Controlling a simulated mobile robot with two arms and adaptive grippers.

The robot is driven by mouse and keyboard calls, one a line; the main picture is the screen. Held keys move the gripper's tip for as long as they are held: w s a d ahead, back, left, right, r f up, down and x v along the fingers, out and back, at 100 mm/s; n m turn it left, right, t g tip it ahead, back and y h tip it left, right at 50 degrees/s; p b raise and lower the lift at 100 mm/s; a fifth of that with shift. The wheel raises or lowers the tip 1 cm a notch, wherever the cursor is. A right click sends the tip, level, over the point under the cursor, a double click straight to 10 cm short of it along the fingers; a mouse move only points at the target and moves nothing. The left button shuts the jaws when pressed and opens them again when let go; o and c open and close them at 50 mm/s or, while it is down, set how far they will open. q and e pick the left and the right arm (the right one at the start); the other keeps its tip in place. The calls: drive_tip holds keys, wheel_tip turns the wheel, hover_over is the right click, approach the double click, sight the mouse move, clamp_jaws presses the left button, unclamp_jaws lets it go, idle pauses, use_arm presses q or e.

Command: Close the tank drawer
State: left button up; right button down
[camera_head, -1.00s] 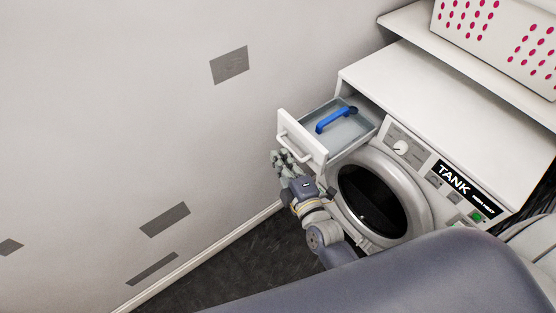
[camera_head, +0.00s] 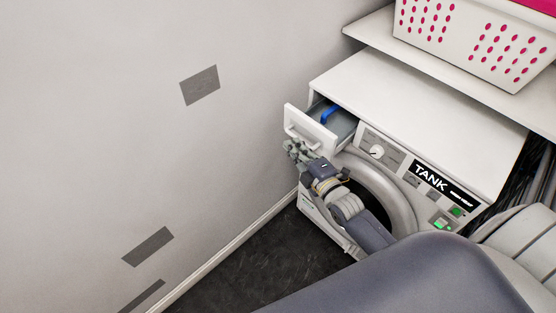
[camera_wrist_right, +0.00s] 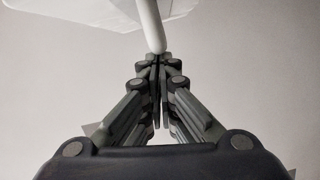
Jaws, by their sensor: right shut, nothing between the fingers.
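The tank drawer (camera_head: 311,128) is at the top left of the white dryer (camera_head: 402,95). It is partly pulled out, with a white front, a bar handle and a blue piece (camera_head: 331,114) inside. My right gripper (camera_head: 291,149) is at the drawer front, by the lower part of the handle. In the right wrist view my right gripper (camera_wrist_right: 157,62) is shut and empty, with its tips at the lower end of the white handle bar (camera_wrist_right: 151,28). I cannot tell if they touch. My left gripper is not in view.
The grey wall (camera_head: 120,120) stands close to the left of the drawer. A white basket with pink holes (camera_head: 480,40) sits on a shelf (camera_head: 375,40) above the dryer. The round door (camera_head: 385,200) is partly behind my right arm. Dark floor (camera_head: 270,265) lies below.

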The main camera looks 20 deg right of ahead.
sight(306, 132)
drive_tip(key=shift+w+d+b, duration=0.15)
drive_tip(key=shift+w+d, duration=0.2)
drive_tip(key=shift+d, duration=0.65)
drive_tip(key=shift+w+d+b, duration=0.2)
drive_tip(key=shift+w+d, duration=0.2)
drive_tip(key=shift+d, duration=0.6)
drive_tip(key=shift+w+d+b, duration=0.15)
drive_tip(key=shift+w+d, duration=0.2)
drive_tip(key=shift+d, duration=0.65)
drive_tip(key=shift+a, duration=0.1)
